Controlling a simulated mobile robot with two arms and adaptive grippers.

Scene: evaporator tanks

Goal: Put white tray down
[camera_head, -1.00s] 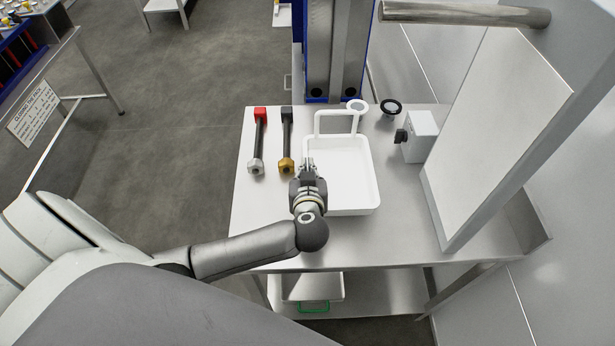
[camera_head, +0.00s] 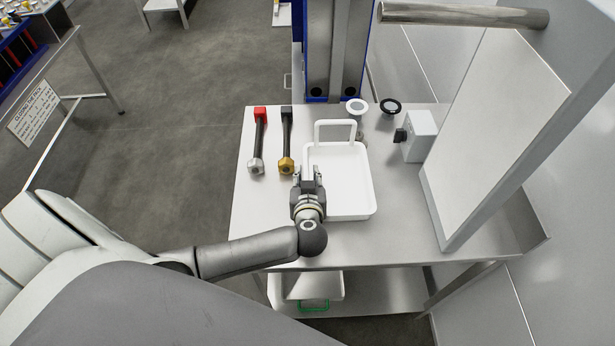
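The white tray (camera_head: 347,214) sits on the steel table with its far handle (camera_head: 335,123) standing up. It looks level and empty. My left gripper (camera_head: 308,173) is at the tray's near left side, over its left edge. Its two fingers are spread apart with nothing clearly held between them. The gripper hides part of the tray's left wall, and I cannot tell whether it touches the tray. My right gripper is out of view.
On the steel table (camera_head: 405,230), a red-ended tool (camera_head: 260,140) and a black-and-gold tool (camera_head: 286,140) lie left of the tray. White (camera_head: 357,105) and black (camera_head: 391,106) round pieces are behind. A grey box (camera_head: 420,137) and slanted panel (camera_head: 497,130) stand right.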

